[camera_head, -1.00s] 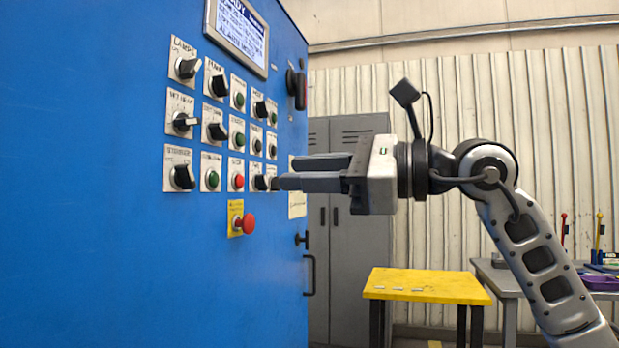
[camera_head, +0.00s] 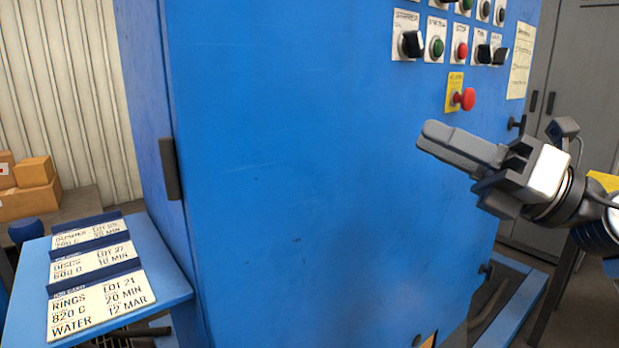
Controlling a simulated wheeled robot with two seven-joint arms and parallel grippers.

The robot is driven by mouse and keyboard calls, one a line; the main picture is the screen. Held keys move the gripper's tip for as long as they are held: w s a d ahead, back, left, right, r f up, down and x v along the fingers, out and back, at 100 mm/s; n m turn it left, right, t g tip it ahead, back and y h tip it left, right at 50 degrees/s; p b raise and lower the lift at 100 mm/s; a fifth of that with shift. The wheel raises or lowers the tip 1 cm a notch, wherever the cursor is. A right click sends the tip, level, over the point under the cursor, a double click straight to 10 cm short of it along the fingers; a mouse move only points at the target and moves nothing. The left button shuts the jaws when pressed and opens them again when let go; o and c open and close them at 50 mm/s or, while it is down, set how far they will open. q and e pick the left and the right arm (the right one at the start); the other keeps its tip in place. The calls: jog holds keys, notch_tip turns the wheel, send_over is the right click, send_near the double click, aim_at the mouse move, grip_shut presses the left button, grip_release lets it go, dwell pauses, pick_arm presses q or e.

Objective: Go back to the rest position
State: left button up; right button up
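My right gripper (camera_head: 436,148) is in front of the blue control cabinet (camera_head: 290,170) in the head view, below and left of the red emergency-stop button (camera_head: 466,99). Its fingers point left and look apart from the buttons and knobs. The fingers overlap in this view, so the gap between them cannot be judged. I see nothing held at the fingertips. My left gripper is out of view.
Several knobs and push buttons, including a red one (camera_head: 461,51), sit at the cabinet's upper right. A blue shelf (camera_head: 165,268) at lower left carries several job cards, one reading RINGS (camera_head: 98,305). Cardboard boxes (camera_head: 34,172) stand behind it.

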notch_tip(320, 180, down, 23)
jog(key=d+m+t+h+p, duration=0.25)
jog(key=m+t+h, duration=0.85)
jog(key=m, duration=1.9)
pick_arm(q)
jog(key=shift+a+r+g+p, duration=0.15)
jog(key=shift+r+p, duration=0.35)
jog(key=shift+p, duration=0.15)
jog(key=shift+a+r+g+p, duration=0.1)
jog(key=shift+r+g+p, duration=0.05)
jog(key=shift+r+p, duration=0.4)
pick_arm(e)
jog(key=s+a+f+m+g+h, duration=0.2)
jog(key=s+f+m+g, duration=0.3)
jog(key=f, duration=0.5)
jog(key=s+a+f+m+g+h, duration=0.2)
jog(key=s+f+m+g+h, duration=0.1)
jog(key=s+f, duration=0.6)
jog(key=f+m+g, duration=0.1)
jog(key=m, duration=0.1)
jog(key=shift+s+m+g, duration=0.3)
jog(key=shift+s+g, duration=0.1)
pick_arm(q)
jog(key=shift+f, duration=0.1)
